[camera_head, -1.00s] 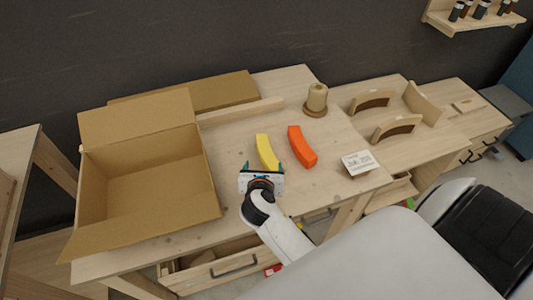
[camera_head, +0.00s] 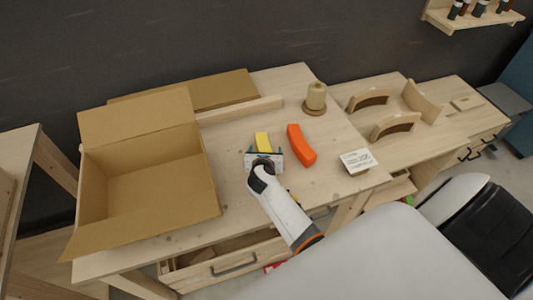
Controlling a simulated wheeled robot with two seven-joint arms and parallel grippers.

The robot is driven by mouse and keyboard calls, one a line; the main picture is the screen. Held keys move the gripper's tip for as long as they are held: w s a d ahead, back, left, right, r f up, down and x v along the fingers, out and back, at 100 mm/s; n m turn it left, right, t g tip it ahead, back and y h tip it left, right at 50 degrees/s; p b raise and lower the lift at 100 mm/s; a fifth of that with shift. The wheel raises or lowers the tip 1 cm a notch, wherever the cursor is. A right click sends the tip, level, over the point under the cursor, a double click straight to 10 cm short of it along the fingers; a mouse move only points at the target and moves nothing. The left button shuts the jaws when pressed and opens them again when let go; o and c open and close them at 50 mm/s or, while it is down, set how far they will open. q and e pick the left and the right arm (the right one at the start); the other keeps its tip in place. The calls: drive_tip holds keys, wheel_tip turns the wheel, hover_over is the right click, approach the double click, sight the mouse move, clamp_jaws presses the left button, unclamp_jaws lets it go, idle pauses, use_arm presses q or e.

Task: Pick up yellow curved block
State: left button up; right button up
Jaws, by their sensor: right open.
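The yellow curved block (camera_head: 262,141) lies on the wooden table in the head view. Only its far part shows; the rest is hidden behind my right gripper. My right gripper (camera_head: 264,156) is open, over the near part of the block, with its fingers toward the block's two sides. I cannot tell whether the fingers touch it. My left gripper is not in view.
An orange curved block (camera_head: 301,145) lies close to the right of the yellow one. An open cardboard box (camera_head: 203,195) stands on the left of the table (camera_head: 240,220). A spool-like object (camera_head: 315,99) and a small white sign (camera_head: 357,161) stand to the right.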

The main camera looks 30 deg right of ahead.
drive_tip(key=shift+s, duration=0.1)
drive_tip(key=c, duration=1.2)
